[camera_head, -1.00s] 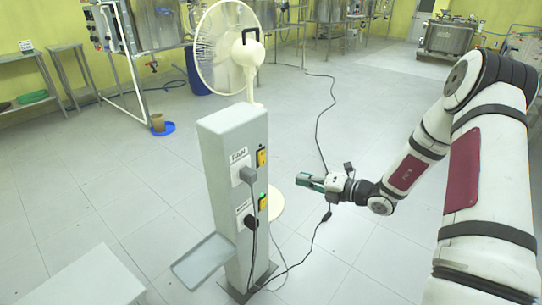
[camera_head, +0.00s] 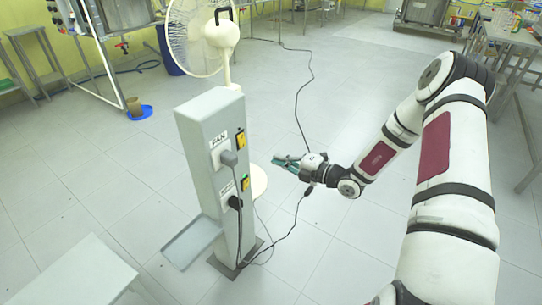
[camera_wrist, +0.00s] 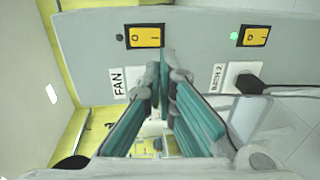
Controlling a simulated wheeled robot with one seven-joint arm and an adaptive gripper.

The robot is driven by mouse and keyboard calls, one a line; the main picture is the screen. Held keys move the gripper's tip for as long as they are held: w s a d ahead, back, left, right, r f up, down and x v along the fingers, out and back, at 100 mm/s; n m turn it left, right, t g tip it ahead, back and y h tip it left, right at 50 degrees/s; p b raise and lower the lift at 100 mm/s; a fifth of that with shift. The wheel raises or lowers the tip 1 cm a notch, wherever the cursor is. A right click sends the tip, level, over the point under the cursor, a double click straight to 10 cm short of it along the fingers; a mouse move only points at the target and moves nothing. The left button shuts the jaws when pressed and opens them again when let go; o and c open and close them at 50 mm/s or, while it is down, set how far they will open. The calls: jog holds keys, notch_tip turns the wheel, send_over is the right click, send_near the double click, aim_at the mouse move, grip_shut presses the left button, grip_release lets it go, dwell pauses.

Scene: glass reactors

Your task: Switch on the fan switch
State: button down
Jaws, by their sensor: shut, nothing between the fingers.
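The fan switch (camera_head: 240,141) is a yellow rocker in a black frame, high on the side of a grey post (camera_head: 215,115). In the wrist view the fan switch (camera_wrist: 145,37) shows above the FAN label (camera_wrist: 118,82), and the small lamp beside it is dark. A second yellow switch (camera_wrist: 255,37), by the BATH 2 label (camera_wrist: 216,78), has a lit green lamp. My gripper (camera_head: 278,160) is shut and empty, to the right of the post and apart from it. In the wrist view its teal fingertips (camera_wrist: 164,72) appear just below and right of the fan switch.
A black cable (camera_head: 305,125) runs over the floor past my gripper. The floor right of the post is otherwise clear.

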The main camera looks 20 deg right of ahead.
jog(key=b+x, duration=0.1)
jog(key=x, duration=1.1)
jog(key=shift+w+b, duration=0.2)
jog(key=shift+b, duration=0.15)
jog(key=shift+a, duration=0.15)
jog(key=s+d+f+p, duration=0.1)
jog(key=s+d+f, duration=0.1)
jog(key=s+d, duration=0.5)
jog(key=s, duration=0.3)
jog(key=shift+s+d+t+y, duration=0.3)
jog(key=shift+s+t, duration=0.05)
jog(key=shift+t, duration=0.05)
